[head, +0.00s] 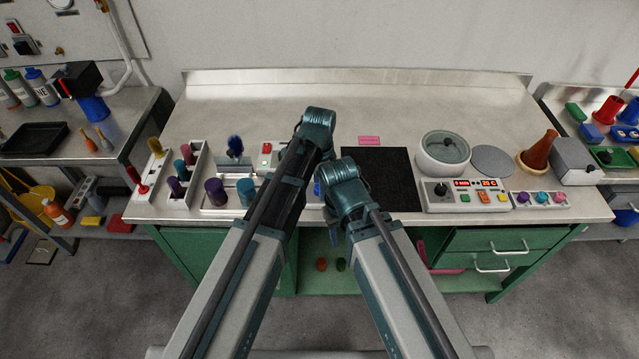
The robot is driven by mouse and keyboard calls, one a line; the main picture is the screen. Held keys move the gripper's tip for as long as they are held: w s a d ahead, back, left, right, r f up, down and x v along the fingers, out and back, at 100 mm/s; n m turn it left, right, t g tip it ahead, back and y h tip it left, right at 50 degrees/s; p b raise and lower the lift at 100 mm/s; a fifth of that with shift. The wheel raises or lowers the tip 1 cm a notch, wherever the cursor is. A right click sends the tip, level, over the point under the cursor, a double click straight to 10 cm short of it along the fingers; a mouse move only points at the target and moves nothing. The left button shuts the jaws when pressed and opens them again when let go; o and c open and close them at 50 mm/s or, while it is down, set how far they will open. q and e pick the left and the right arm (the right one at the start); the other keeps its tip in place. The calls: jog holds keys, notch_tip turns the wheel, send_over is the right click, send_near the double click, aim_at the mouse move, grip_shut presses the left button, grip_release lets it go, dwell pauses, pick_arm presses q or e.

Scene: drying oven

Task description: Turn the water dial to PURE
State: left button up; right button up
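No dial with a readable PURE mark shows, so I cannot tell which control is the water dial. A white control box (465,196) with a black knob (440,189), a red display and coloured buttons stands at the right of the bench. A white panel with a red button (266,148) is partly hidden behind my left arm. My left gripper (318,125) is over the middle of the bench, its fingers hidden by the wrist. Neither is seen touching a control.
A strip of coloured knobs (540,199) lies front right. Coloured cylinders (216,191) stand left. The bench's back is clear.

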pick_arm(q)
notch_tip(320, 180, up, 14)
jog(key=p, duration=1.3)
jog(key=shift+p, duration=0.4)
pick_arm(e)
notch_tip(320, 180, up, 14)
pick_arm(q)
jog(key=shift+f, duration=0.1)
pick_arm(e)
jog(key=shift+f, duration=0.15)
